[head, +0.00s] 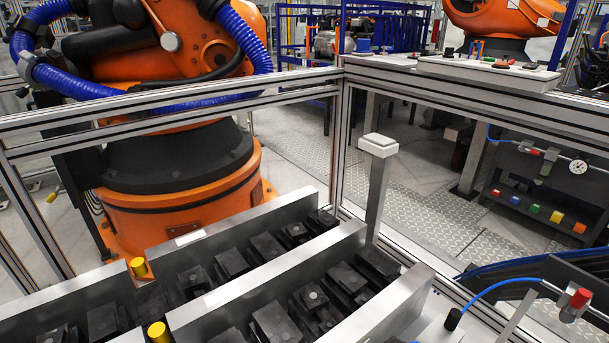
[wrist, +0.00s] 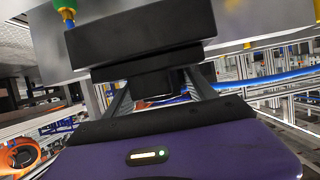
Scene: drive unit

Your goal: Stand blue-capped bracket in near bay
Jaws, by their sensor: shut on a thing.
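My gripper (wrist: 158,84) shows only in the wrist view, with its fingers shut on a dark stepped block (wrist: 140,32), likely the bracket. No blue cap can be made out on it, so I cannot confirm which part it is. In the head view, two long bays between grey metal walls hold rows of black parts. The nearer bay (head: 313,292) lies between the middle wall (head: 270,272) and the front wall (head: 385,305). The farther bay (head: 232,262) lies behind the middle wall. My gripper is outside the head view.
Yellow knobs (head: 138,267) and (head: 158,332) stand at the left of the bays. A pale-topped post (head: 379,150) rises behind them. An aluminium frame (head: 200,112) borders an orange robot (head: 185,195). A red-tipped fitting (head: 577,303) sits at right. A green-yellow fitting (wrist: 65,8) is near the held block.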

